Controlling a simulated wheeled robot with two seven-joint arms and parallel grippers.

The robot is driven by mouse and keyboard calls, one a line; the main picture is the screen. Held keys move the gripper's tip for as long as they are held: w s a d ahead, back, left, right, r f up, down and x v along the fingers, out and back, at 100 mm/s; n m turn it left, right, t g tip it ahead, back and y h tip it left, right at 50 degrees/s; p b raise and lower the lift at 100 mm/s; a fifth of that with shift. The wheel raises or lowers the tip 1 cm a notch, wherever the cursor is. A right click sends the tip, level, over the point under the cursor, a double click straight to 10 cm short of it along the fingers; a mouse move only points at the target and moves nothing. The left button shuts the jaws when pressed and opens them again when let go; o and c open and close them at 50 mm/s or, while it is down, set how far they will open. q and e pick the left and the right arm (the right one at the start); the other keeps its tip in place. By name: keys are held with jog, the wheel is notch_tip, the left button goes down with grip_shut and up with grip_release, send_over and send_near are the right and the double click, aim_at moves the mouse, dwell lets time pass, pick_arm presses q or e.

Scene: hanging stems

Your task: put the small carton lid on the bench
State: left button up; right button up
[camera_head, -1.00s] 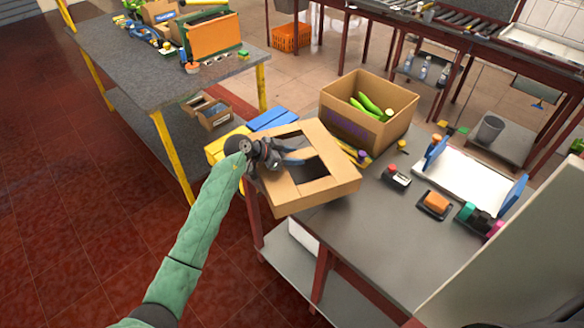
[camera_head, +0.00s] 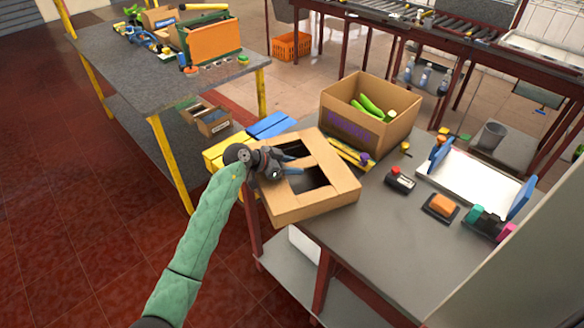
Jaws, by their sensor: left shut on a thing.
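The small carton lid (camera_head: 334,190) is a shallow tan cardboard piece with dark openings in its top. My left gripper (camera_head: 288,169) is shut on its left part, with the dark fingers at the openings. The lid is over the left front edge of the grey bench (camera_head: 373,244), partly overhanging it. I cannot tell whether its underside touches the bench. The lid hides part of the bench's left end. My right gripper is not in view.
An open carton (camera_head: 365,128) with green vegetables stands behind the lid. A red-topped device (camera_head: 399,180), an orange-topped block (camera_head: 441,206) and a white tray (camera_head: 475,180) with blue ends occupy the right side. Yellow and blue boxes (camera_head: 228,150) lie left. The front middle of the bench is clear.

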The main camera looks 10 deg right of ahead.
aim_at(296, 165)
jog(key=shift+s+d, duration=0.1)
pick_arm(q)
jog(key=o, duration=1.2)
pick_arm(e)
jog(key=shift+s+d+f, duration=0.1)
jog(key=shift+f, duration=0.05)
pick_arm(q)
jog(key=shift+a+r, duration=0.15)
jog(key=shift+r, duration=0.1)
jog(key=p+v, duration=0.3)
jog(key=shift+r, duration=0.1)
jog(key=p+v, duration=0.5)
jog(key=shift+s+a+r, duration=0.1)
jog(key=shift+a, duration=0.2)
jog(key=shift+p+v, duration=0.7)
jog(key=shift+v, duration=0.15)
jog(key=shift+s+a+r+p, duration=0.15)
jog(key=shift+a+p, duration=0.15)
jog(key=shift+a, duration=0.25)
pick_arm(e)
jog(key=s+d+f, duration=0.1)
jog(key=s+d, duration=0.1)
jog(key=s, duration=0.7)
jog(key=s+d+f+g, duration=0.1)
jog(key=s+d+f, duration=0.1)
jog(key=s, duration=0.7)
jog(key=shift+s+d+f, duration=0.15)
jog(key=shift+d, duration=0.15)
